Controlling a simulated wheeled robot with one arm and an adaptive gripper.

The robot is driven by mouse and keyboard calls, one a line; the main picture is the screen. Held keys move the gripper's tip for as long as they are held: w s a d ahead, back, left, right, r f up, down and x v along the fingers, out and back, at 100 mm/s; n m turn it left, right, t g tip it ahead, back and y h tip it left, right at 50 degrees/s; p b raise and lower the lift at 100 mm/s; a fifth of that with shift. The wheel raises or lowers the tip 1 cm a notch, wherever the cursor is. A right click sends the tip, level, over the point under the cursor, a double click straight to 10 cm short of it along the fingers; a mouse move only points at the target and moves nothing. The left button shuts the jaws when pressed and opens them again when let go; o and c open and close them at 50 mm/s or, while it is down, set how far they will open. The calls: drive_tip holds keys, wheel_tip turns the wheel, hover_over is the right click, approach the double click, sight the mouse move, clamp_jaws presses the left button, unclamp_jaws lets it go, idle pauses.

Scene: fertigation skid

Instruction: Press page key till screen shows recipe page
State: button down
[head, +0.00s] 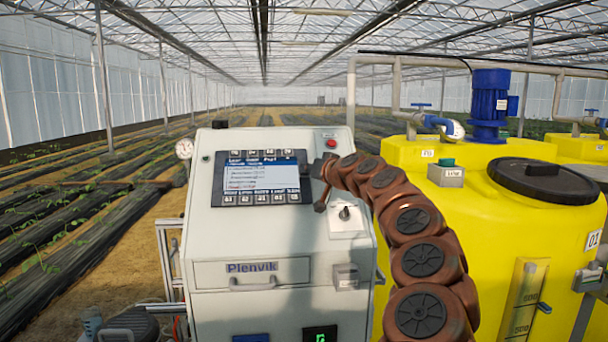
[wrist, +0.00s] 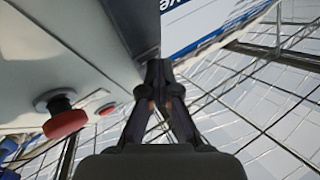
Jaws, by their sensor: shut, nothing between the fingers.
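The control screen (head: 262,177) is set in a dark bezel on the sloped white cabinet face. It shows a blue header above a pale page with a few lines of text, too small to read surely. Small keys line the bezel above and below the screen; I cannot tell which is the page key. My gripper (head: 316,168) is at the screen's right edge in the head view, partly hidden by its own wrist. In the wrist view my gripper (wrist: 158,68) is shut and empty, its tips beside the dark bezel edge. Contact with a key cannot be seen. Part of the screen (wrist: 190,25) shows there.
A red mushroom button (wrist: 65,120) sticks out of the cabinet in the wrist view. A rotary switch (head: 344,213) sits below my wrist. A yellow tank (head: 470,235) with a blue pump (head: 490,105) stands to the right.

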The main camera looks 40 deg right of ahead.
drive_tip(key=shift+s+a+r, duration=0.3)
drive_tip(key=shift+s+r, duration=0.1)
drive_tip(key=shift+r, duration=0.15)
drive_tip(key=shift+s+a+r+b, duration=0.2)
drive_tip(key=shift+s+a+r, duration=0.2)
drive_tip(key=shift+r, duration=0.2)
drive_tip(key=shift+s+a+r+b, duration=0.2)
drive_tip(key=shift+s+a+r, duration=0.1)
drive_tip(key=shift+s+r, duration=0.3)
drive_tip(key=shift+s+a+r+b, duration=0.2)
drive_tip(key=shift+s+a+r, duration=0.15)
drive_tip(key=shift+r, duration=0.3)
idle(0.8)
